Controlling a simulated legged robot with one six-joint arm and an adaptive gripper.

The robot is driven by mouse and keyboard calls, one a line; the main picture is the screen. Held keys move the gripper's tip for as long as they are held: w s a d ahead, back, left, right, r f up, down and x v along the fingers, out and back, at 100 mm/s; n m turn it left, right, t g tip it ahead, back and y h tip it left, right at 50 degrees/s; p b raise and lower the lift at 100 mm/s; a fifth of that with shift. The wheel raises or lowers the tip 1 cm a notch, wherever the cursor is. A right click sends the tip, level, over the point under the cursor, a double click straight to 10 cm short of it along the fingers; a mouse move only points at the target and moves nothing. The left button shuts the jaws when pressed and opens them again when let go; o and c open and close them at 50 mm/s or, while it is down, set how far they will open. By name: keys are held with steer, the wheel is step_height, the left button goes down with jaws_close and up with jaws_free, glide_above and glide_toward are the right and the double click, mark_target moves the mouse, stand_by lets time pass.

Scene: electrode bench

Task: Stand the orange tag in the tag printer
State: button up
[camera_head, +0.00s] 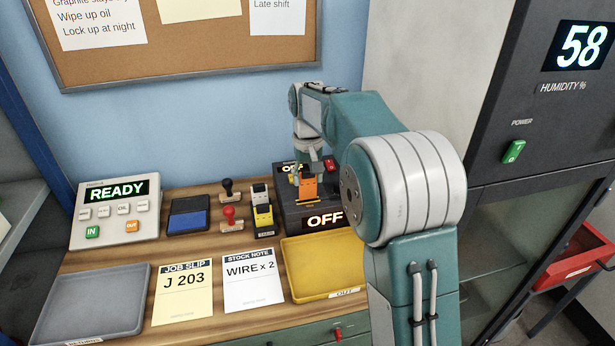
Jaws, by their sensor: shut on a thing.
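The orange tag (308,188) is upright, with a dark top, in front of and over a dark boxy device. My gripper (307,170) is shut on the tag's upper part and comes down from above. The dark device (295,219) has a lit OFF display on its front and looks to be the tag printer. Its slot is hidden behind the tag and gripper, so I cannot tell whether the tag is in it or just above it. A second lit display behind is partly covered by my gripper.
A small holder with a yellow tag (263,215) and a white-topped tag stands left of the device. Stamps (229,212), a blue ink pad (188,219) and a READY panel (117,209) are further left. A yellow tray (300,289) lies in front. A tall cabinet (510,125) is right.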

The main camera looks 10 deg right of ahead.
mark_target(308, 198)
steer(key=shift+f, duration=1.7)
stand_by(0.5)
steer(key=o, duration=1)
steer(key=shift+r, duration=0.1)
step_height(308, 198, up, 12)
steer(key=shift+f, duration=0.25)
steer(key=shift+r, duration=0.1)
